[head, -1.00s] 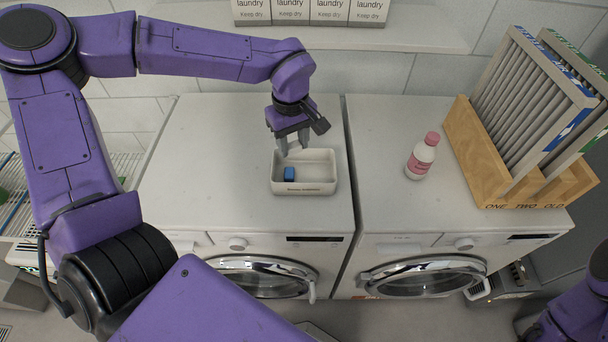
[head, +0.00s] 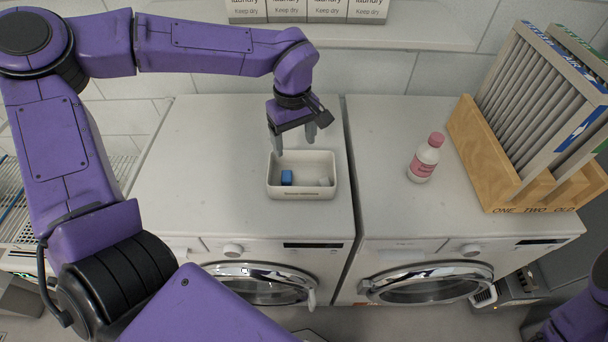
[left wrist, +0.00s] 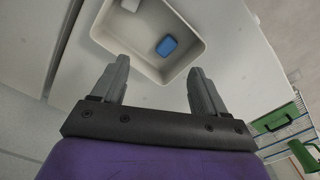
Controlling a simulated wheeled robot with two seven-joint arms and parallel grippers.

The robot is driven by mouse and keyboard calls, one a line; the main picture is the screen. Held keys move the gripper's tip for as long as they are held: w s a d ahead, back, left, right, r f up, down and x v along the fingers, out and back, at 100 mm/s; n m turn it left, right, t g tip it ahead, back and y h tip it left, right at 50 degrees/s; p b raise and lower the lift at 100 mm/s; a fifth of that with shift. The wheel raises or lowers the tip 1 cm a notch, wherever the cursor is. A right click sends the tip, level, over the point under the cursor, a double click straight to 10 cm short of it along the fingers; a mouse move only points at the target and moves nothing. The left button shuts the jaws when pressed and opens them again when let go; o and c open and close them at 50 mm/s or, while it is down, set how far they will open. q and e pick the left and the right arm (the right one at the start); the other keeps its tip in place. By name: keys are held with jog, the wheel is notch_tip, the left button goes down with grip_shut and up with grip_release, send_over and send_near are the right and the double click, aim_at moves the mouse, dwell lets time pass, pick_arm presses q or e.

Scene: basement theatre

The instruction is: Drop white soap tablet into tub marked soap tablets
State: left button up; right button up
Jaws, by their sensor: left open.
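The white tub (head: 302,194) stands on the left washing machine, with small dark print on its front that is too small to read. A blue tablet (head: 286,177) and a white soap tablet (head: 323,182) lie inside it, apart from each other. My left gripper (head: 295,146) is open and empty, just above the tub's back edge. In the left wrist view the tub (left wrist: 190,62) lies beyond the open fingers, with the white tablet (left wrist: 130,5) at the top edge and the blue tablet (left wrist: 166,46) inside. My right gripper is out of view.
A pink-capped bottle (head: 424,160) stands on the right washing machine. A wooden rack (head: 482,160) of framed filters stands right of it. Cartons (head: 305,10) sit on the shelf behind. The machine top (head: 190,180) left of the tub is clear.

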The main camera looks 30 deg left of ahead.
pick_arm(q)
notch_tip(320, 180, up, 8)
jog(key=shift+f, duration=0.15)
dwell(0.5)
